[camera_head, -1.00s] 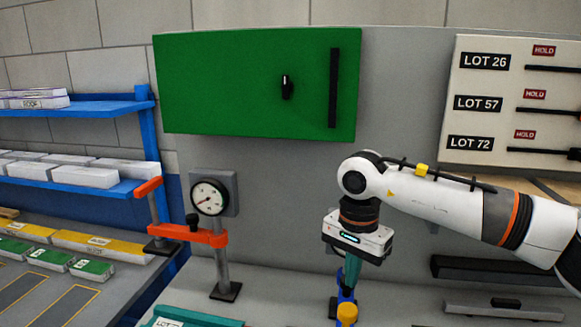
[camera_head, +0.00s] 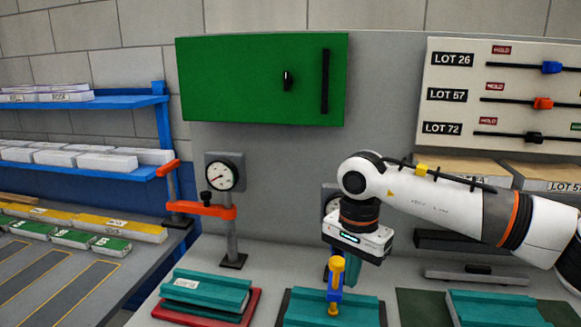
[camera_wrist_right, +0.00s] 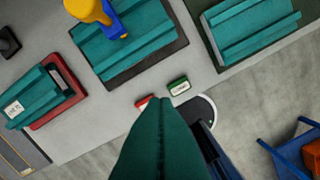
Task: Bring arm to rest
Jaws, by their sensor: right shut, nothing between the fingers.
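My right arm (camera_head: 440,193) comes in from the right in the head view, with the wrist bent down. My right gripper (camera_head: 352,284) has teal fingers pointing down, partly hidden behind a blue and yellow clamp (camera_head: 335,285). In the right wrist view my right gripper (camera_wrist_right: 162,102) shows its fingers together and empty, apart from the teal panels. My left gripper is in neither view.
Teal panels lie on a red plate (camera_head: 240,310), a dark plate and a green plate (camera_head: 420,305). A gauge (camera_head: 224,173) with an orange clamp arm stands left. The lot board (camera_head: 510,90) is behind my arm. Grey floor (camera_wrist_right: 265,110) lies by the bench edge.

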